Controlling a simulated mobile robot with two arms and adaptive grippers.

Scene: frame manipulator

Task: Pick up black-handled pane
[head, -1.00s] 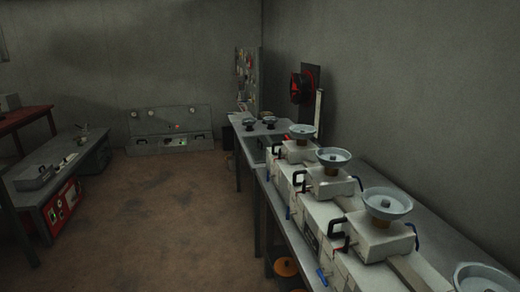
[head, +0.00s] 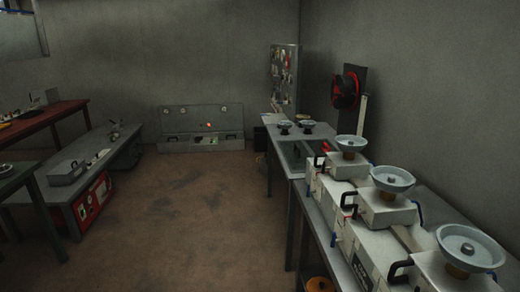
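I cannot pick out the black-handled pane for certain. A grey panel unit (head: 180,122) with dark handles and a small red light stands low against the far wall. White machines with black side handles and pale blue dishes stand in a row on the right bench; one is in front (head: 466,268), one behind it (head: 388,207). A flat grey panel (head: 294,155) lies in the bench top beyond them, too small to read clearly. Neither of my grippers is in view.
A long bench (head: 315,225) runs along the right wall. On the left are a grey low bench (head: 110,165), a red table (head: 45,122) and a dark table edge (head: 15,175). A red round device (head: 346,92) is on the right wall. The brown floor (head: 190,215) between is clear.

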